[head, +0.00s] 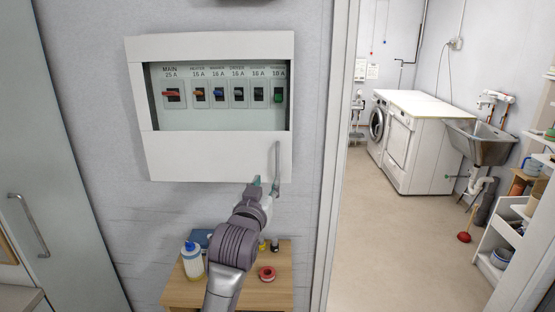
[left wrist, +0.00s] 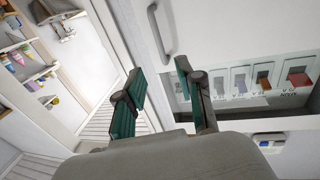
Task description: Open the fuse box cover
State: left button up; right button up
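The white fuse box (head: 209,110) hangs on the grey wall in the head view. Its cover (head: 210,158) looks shut, with a wide window showing a row of switches with coloured levers. A slim vertical grey handle (head: 277,165) is at the cover's lower right. My left gripper (head: 264,186) is at the lower end of this handle in the head view. In the left wrist view its two green-padded fingers (left wrist: 159,75) are spread with nothing between them. The handle (left wrist: 159,32) shows beyond the fingertips, apart from them. My right gripper is out of view.
A small wooden table (head: 248,291) below the box holds a white bottle (head: 192,262) and a red roll (head: 267,273). A door frame (head: 335,160) stands right of the box. A cabinet door (head: 62,160) is at the left. The wall around the box is clear.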

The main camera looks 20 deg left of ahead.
aim_at(277, 163)
pick_arm(q)
jog(key=w+p, duration=0.1)
jog(key=w, duration=0.3)
jog(key=w+p, duration=0.1)
jog(key=w, duration=0.4)
jog(key=w+a+p, duration=0.1)
jog(key=w, duration=0.3)
jog(key=shift+w+f, duration=0.1)
jog(key=shift+w, duration=0.1)
jog(key=shift+c, duration=0.3)
grip_shut()
